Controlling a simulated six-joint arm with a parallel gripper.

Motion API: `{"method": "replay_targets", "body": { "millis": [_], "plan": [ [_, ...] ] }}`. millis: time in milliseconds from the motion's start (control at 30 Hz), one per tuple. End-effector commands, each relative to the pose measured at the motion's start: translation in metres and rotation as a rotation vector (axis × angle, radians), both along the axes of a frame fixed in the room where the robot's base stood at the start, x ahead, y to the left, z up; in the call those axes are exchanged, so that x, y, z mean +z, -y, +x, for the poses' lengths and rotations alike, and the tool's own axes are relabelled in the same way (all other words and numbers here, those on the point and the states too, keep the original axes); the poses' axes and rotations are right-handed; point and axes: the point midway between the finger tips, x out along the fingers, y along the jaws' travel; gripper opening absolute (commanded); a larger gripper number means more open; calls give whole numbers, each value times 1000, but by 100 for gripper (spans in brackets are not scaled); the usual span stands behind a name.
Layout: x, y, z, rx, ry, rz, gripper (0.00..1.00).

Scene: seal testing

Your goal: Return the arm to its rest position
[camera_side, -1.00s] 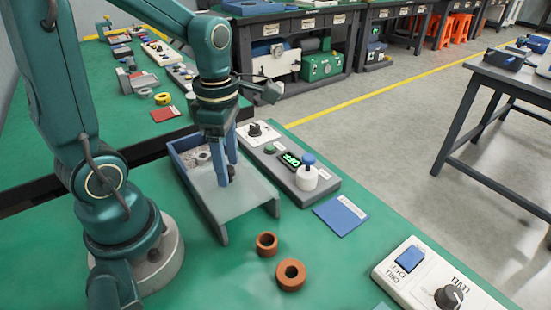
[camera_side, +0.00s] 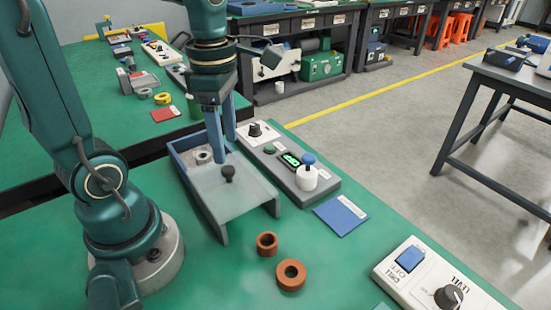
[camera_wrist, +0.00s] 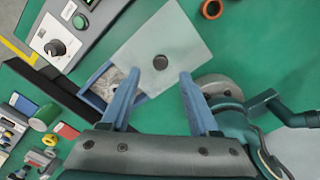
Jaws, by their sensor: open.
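My gripper (camera_side: 221,131) is open and empty. Its two blue fingers point down above the seal-testing fixture, clear of the black knob (camera_side: 228,173) on the fixture's grey sliding cover (camera_side: 240,195). The blue-walled box (camera_side: 185,157) lies under the cover's far end, and part of its inside with a metal part shows. In the wrist view the fingers (camera_wrist: 155,95) stand apart, with the knob (camera_wrist: 160,62) and the cover (camera_wrist: 185,38) beyond their tips.
Two orange-brown rings (camera_side: 291,274) lie on the green bench in front of the fixture. A grey control box (camera_side: 305,185) with a lit green display and a blue-topped white button stands to the right. A blue card (camera_side: 341,215) and a white LEVEL panel (camera_side: 425,285) lie farther right.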

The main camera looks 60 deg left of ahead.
Motion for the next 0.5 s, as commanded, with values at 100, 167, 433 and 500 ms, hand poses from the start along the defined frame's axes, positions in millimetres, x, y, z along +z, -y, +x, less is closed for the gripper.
{"method": "replay_targets", "body": {
  "millis": [100, 167, 433, 500],
  "plan": [
    [9, 9, -2, -43, 50, 15, 62],
    [14, 16, -5, -104, 89, 26, 62],
    [26, 42, -23, -835, 257, 155, 62],
    [27, 47, -27, -1040, 285, 205, 62]
  ]
}}
